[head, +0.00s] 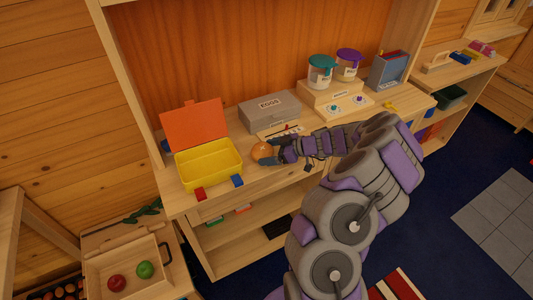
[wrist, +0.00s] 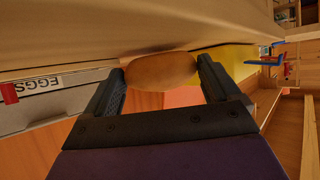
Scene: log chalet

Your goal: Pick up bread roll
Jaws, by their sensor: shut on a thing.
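The bread roll (head: 262,151) is a rounded orange-brown piece at the tip of my gripper (head: 279,152) in the head view. In the wrist view the roll (wrist: 161,72) sits between the two dark fingers of my gripper (wrist: 162,80), one finger against each end. My gripper is shut on it. In the head view the roll appears just right of the yellow box, near the counter (head: 255,187). I cannot tell whether it touches the counter surface.
An open yellow box (head: 209,167) with a raised orange lid (head: 194,125) stands left of the roll. A grey EGGS box (head: 270,111) stands behind. Two lidded jars (head: 321,73) stand further right.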

